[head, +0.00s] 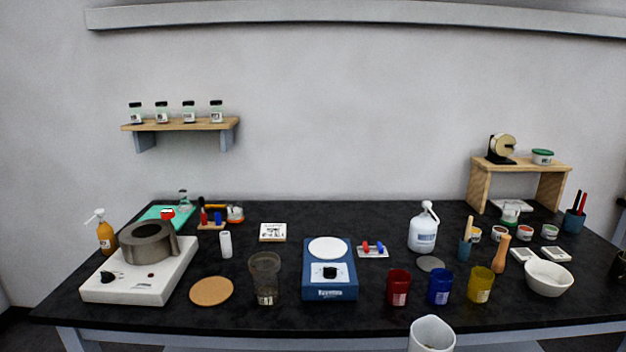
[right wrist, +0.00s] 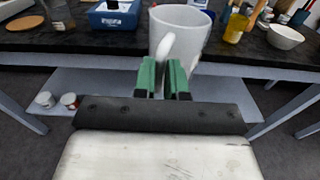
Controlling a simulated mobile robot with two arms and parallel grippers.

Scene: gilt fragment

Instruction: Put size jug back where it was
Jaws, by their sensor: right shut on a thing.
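The white size jug (head: 431,333) shows at the bottom edge of the head view, in front of the table's front edge and cut off below. In the right wrist view the jug (right wrist: 180,32) is upright with its handle towards me. My right gripper (right wrist: 164,72) has green fingertips and is shut on the jug's handle. The right gripper is out of sight in the head view. My left gripper is in neither view.
The black table (head: 375,315) is crowded. Red (head: 398,288), blue (head: 440,287) and yellow (head: 480,285) cups stand near the jug. A blue scale (head: 330,292), glass beaker (head: 265,280), cork mat (head: 211,291) and hotplate (head: 135,287) stand further left. A white bowl (head: 548,279) is at right.

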